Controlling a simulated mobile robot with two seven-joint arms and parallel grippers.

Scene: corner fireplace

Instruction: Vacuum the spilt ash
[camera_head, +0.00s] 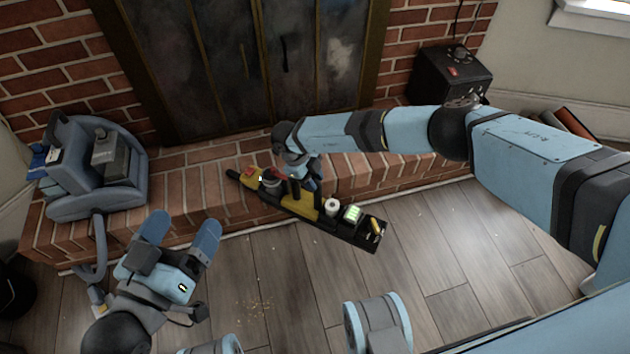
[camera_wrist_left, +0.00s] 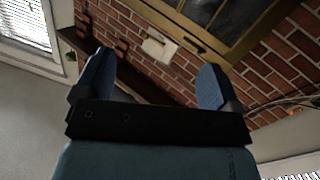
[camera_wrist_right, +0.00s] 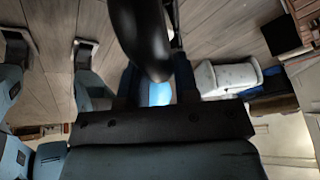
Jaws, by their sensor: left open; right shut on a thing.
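A long yellow and black tool (camera_head: 312,208), which looks like a hand-held vacuum, is tilted along the front of the brick hearth. My right gripper (camera_head: 300,182) is shut on it near its middle, and the fingers are partly hidden. In the right wrist view a dark, rounded part of the tool (camera_wrist_right: 145,40) passes between the fingers. Tan specks, apparently the spilt ash (camera_head: 254,306), lie on the wood floor between my arms. My left gripper (camera_head: 181,232) is open and empty, left of the specks and in front of the hearth.
A blue-grey machine with a hose (camera_head: 100,190) stands on the hearth's left end. A black box with a dial (camera_head: 450,78) stands at the hearth's right end. The brick hearth edge (camera_head: 400,178) borders the floor. Floor right of the specks is mostly clear.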

